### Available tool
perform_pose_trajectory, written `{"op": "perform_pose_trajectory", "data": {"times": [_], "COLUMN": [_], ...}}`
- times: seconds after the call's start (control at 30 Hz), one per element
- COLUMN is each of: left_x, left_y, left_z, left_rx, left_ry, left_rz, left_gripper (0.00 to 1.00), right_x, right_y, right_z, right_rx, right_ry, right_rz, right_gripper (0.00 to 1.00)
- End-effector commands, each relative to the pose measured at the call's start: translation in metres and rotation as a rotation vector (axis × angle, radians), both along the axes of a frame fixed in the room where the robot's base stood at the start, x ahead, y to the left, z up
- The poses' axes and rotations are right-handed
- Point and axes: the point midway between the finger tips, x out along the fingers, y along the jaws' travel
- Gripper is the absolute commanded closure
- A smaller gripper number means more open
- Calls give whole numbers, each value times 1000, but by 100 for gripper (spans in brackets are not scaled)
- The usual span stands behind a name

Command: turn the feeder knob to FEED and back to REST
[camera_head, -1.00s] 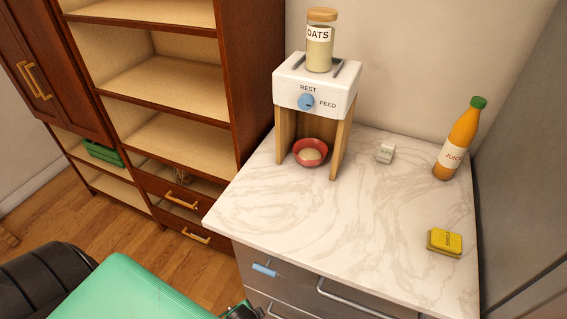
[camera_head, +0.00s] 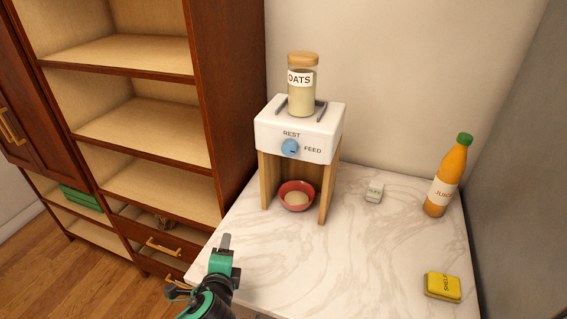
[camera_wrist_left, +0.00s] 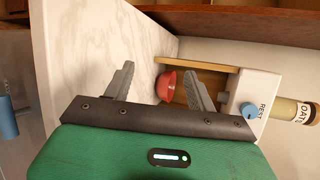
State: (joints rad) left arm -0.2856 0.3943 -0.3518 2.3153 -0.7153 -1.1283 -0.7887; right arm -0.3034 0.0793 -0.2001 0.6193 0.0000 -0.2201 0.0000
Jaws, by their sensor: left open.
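The blue feeder knob (camera_head: 290,148) is on the front of the white feeder (camera_head: 320,140), with REST printed above it and FEED to its right. A small dark mark shows on the knob; I cannot tell surely which label it faces. My left gripper (camera_head: 224,243) is open and empty near the counter's left edge, below and left of the feeder, apart from the knob. In the left wrist view, the knob (camera_wrist_left: 249,110) shows sideways, right of the gripper's spread fingers (camera_wrist_left: 160,85). My right gripper is not in view.
A jar of oats (camera_head: 301,90) stands on the feeder. A red bowl (camera_head: 297,197) with pale contents sits beneath, between wooden legs. The front counter (camera_head: 330,270) is clear.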

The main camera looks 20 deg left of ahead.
Motion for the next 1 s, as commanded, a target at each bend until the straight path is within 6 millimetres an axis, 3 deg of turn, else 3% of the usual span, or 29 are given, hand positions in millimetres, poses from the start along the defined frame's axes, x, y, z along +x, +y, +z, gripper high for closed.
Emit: {"op": "perform_pose_trajectory", "data": {"times": [0.1,0.2,0.3,0.43,0.57,0.73,1.0], "left_x": [37,57,68,75,77,87,129], "left_y": [-8,-25,-43,-60,-69,-72,-77], "left_z": [44,77,99,113,117,124,144], "left_rx": [452,860,1221,1556,1715,1742,1738], "left_ry": [-120,-210,-279,-334,-356,-360,-358], "left_rz": [-164,-267,-325,-351,-356,-352,-352], "left_gripper": [43,43,43,43,43,43,43], "right_x": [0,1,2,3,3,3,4], "right_y": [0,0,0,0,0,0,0], "right_z": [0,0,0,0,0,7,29], "right_rx": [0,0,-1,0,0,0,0], "right_ry": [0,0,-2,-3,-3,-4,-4], "right_rz": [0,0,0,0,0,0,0], "right_gripper": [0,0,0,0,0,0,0]}}
